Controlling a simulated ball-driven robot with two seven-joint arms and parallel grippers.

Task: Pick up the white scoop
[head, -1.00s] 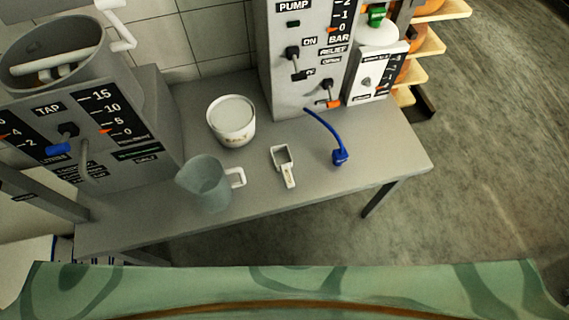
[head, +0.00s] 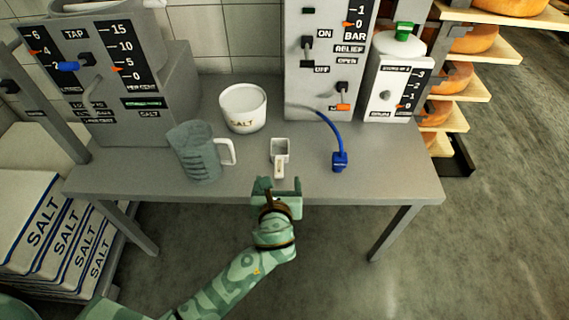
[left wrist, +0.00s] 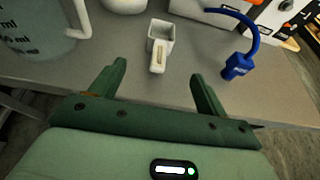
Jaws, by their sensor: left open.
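The white scoop (head: 279,150) lies on the grey table (head: 340,190), its square bowl toward the back and its handle toward the front edge. It also shows in the left wrist view (left wrist: 160,40), ahead of and between my fingers. My left gripper (head: 277,184) is open and empty at the table's front edge, just short of the scoop's handle. In the left wrist view, the two green fingers of my left gripper (left wrist: 160,75) stand wide apart and do not touch the scoop. My right gripper is not in view.
A clear measuring jug (head: 196,155) and a white salt tub (head: 243,108) stand left of the scoop. A blue hose with a square end (head: 340,160) lies to the right. The pump panel (head: 325,60) rises behind. Salt sacks (head: 50,235) are stacked at lower left.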

